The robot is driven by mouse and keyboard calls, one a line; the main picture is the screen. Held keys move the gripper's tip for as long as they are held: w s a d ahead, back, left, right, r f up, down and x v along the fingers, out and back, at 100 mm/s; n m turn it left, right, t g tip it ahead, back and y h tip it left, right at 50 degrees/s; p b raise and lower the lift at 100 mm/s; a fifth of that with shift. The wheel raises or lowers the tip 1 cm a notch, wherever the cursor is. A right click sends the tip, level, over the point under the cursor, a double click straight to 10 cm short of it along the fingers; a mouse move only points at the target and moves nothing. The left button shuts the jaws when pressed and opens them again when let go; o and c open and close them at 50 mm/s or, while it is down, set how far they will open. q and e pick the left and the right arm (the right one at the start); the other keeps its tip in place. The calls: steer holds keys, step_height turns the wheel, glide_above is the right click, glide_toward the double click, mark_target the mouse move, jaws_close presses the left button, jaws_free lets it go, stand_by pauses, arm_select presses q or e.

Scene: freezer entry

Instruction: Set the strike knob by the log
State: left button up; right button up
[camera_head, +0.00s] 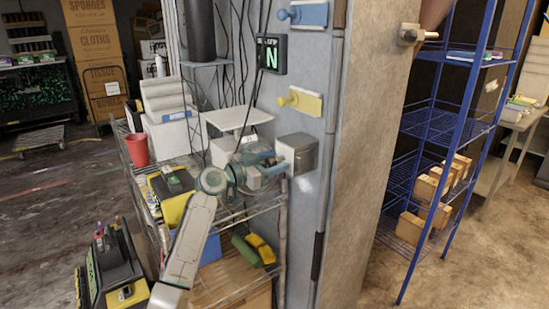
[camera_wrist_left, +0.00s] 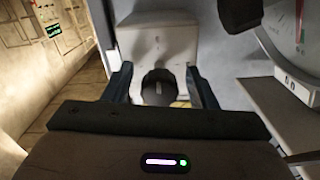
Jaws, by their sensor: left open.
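A grey metal box (camera_head: 297,152) is fixed to the freezer door frame (camera_head: 312,215), below a yellow plate with a knob (camera_head: 300,101). My left gripper (camera_head: 272,163) is at the left side of this box. In the left wrist view, a dark round knob (camera_wrist_left: 158,86) projects from the box's pale face (camera_wrist_left: 153,45). My open left gripper (camera_wrist_left: 161,88) has one finger on each side of the knob, with gaps visible. Contact cannot be told. The knob is hidden in the head view. I cannot make out a log. My right gripper is not in view.
A wire cart (camera_head: 240,212) with a red cup (camera_head: 137,150) and a white scale (camera_head: 238,117) stands beside the frame. A blue plate with a knob (camera_head: 305,14) is higher up. A blue rack (camera_head: 440,125) holds cartons at right.

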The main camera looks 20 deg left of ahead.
arm_select(q)
steer(key=shift+w+d, duration=0.2)
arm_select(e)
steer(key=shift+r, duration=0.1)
arm_select(q)
steer(key=c, duration=1)
steer(key=shift+o, duration=0.2)
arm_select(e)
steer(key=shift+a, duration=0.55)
arm_select(q)
steer(key=shift+n, duration=0.3)
